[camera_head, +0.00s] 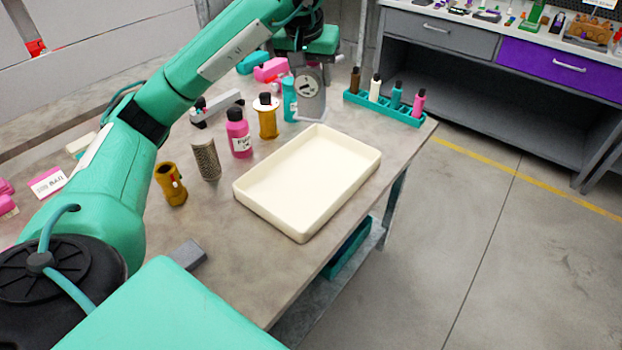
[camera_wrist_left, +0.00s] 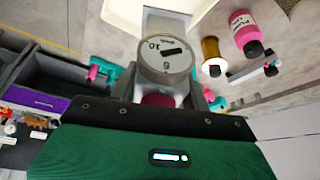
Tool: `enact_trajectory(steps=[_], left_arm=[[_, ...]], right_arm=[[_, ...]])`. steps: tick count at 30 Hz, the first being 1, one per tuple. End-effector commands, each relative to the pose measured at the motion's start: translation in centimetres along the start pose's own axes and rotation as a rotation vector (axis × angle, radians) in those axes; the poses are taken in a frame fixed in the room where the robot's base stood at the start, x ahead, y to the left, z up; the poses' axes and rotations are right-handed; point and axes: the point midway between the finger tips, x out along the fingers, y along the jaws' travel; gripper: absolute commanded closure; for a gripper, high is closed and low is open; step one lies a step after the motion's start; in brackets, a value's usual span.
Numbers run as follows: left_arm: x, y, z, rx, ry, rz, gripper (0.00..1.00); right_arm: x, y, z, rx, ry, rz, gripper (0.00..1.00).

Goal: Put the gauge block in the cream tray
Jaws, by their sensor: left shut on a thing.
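The gauge block (camera_head: 311,95) is a grey piece with a round white dial on its face. My left gripper (camera_head: 307,62) is shut on it and holds it at the back of the table, just behind the cream tray. In the left wrist view the gauge block (camera_wrist_left: 165,60) sits between the fingers, its dial toward the camera. The cream tray (camera_head: 268,216) is shallow, rectangular and empty, near the table's right edge. Part of the tray (camera_wrist_left: 125,14) shows at the top of the left wrist view. My right gripper is not in view.
A pink bottle (camera_head: 239,139), an amber bottle (camera_head: 267,122) and a teal bottle (camera_head: 289,100) stand behind the tray. A knurled cylinder (camera_head: 206,160) and a mustard sleeve (camera_head: 171,185) stand left. A teal rack (camera_head: 384,108) of bottles is back right. A grey block (camera_head: 188,254) lies front left.

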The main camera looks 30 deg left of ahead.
Motion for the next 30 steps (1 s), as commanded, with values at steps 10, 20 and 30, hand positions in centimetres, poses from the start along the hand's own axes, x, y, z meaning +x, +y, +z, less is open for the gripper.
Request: enact_trajectory(steps=[10,20,30], left_arm=[[5.5,-0.1,2.3,0.000,-0.004,-0.001,0.90],[11.7,-0.1,4.9,-0.001,-0.004,0.000,0.90],[14.8,-0.1,6.1,-0.001,0.001,0.000,0.90]], right_arm=[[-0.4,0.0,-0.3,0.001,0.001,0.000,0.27],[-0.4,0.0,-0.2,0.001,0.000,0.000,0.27],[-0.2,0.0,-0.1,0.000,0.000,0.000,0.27]])
